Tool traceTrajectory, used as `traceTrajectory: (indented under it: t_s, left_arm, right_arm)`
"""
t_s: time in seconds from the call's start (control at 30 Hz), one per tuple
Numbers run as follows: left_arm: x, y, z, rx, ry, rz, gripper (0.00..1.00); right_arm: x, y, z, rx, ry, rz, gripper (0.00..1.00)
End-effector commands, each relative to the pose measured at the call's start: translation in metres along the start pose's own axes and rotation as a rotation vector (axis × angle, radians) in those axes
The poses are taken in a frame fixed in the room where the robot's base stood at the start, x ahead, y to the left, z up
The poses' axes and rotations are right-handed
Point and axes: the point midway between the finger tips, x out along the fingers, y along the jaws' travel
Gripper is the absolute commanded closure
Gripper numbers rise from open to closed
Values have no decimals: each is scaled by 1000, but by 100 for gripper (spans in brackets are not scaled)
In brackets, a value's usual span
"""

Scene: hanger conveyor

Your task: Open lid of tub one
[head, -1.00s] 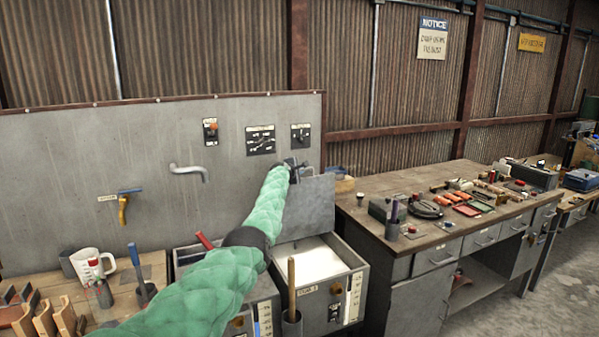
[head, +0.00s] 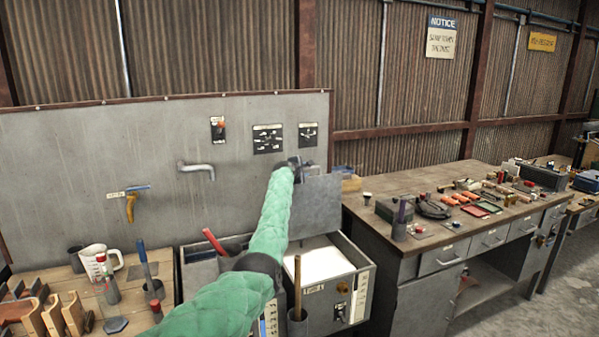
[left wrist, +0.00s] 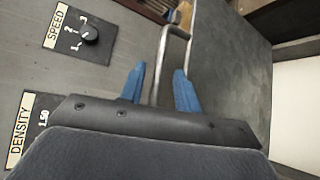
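The grey lid (head: 316,206) stands raised, nearly upright, at the back of the right-hand tub (head: 345,293), which is open and shows a white fill. The tub's front label is too small to read. My left gripper (head: 299,163) is at the lid's upper left edge. In the left wrist view, its blue fingers (left wrist: 160,92) are apart, with the lid's thin metal handle (left wrist: 162,62) between them and a gap beside it. The lid's flat face (left wrist: 228,85) fills the right of that view. My right gripper is in neither view.
A second tub (head: 196,254) stands left, partly hidden by my green-sleeved left arm. A grey panel (head: 80,150) with dials and a tap (head: 197,170) rises behind. A wooden handle (head: 298,285) stands upright in front. A cluttered workbench (head: 455,243) is to the right.

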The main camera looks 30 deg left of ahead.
Motion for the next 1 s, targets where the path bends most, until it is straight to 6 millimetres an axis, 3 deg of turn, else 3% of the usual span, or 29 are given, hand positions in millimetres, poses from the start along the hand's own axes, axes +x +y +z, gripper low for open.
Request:
traceTrajectory:
  t_s: [0.2, 0.37, 0.5, 1.0]
  left_arm:
    - [-20, -2, -1, 1, 1, 2, 68]
    - [-34, -2, 0, -1, -1, 2, 68]
    - [-43, 0, -1, 0, 0, 2, 68]
    - [-48, 0, 0, -1, 0, 1, 68]
  right_arm:
    - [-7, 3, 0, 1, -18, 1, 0]
    - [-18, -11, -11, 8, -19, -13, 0]
    - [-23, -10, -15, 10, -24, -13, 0]
    - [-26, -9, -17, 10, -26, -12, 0]
